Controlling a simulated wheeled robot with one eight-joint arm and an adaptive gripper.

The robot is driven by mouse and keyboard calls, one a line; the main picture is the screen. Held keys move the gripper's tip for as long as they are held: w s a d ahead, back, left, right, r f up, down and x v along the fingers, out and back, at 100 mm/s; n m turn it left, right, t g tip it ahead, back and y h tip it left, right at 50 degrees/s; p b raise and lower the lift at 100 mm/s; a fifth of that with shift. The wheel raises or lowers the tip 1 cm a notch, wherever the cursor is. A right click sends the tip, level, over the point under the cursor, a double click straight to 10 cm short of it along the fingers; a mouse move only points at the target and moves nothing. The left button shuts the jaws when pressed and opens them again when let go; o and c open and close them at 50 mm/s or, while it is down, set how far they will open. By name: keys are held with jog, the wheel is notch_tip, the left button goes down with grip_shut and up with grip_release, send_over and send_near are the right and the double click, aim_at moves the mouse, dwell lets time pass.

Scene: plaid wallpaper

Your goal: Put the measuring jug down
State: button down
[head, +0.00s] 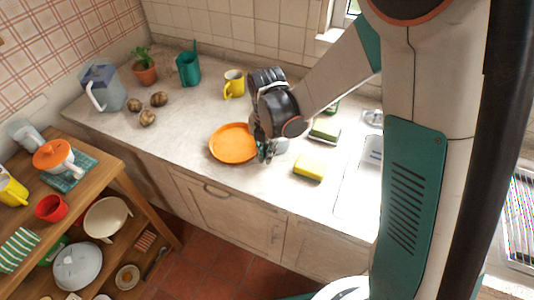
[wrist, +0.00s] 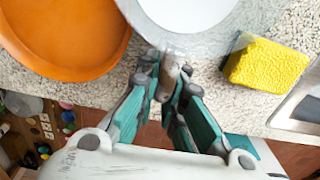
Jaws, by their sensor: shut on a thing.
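The measuring jug shows in the wrist view as a pale, see-through round vessel (wrist: 228,38) with a whitish inside, cut off by the top edge. My gripper (wrist: 169,88) has its teal fingers closed on the jug's handle, on the side nearest the wrist. In the head view my gripper (head: 265,153) points down over the counter, just right of the orange plate. There the jug is mostly hidden behind my wrist and fingers. I cannot tell whether its base touches the counter.
The counter (head: 185,130) holds an orange plate (head: 232,143) left of my gripper and a yellow sponge (head: 309,167) to the right, near the sink (head: 358,190). A yellow mug (head: 233,84) stands behind. A wooden shelf unit (head: 118,166) with dishes is at left. The counter's front edge is close.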

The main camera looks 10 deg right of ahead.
jog(key=c, duration=1.7)
grip_release()
notch_tip(320, 180, up, 12)
jog(key=p, duration=0.3)
jog(key=shift+s, duration=0.1)
jog(key=s+d+r+m+t, duration=0.3)
jog(key=s+d+r+m, duration=0.2)
jog(key=m, duration=0.9)
jog(key=s+d+r+m+t, duration=0.4)
jog(key=s+m, duration=0.6)
jog(key=m, duration=0.5)
jog(key=shift+s+d+r+m, duration=0.2)
jog(key=shift+d+r+m, duration=0.1)
jog(key=shift+d+r, duration=0.8)
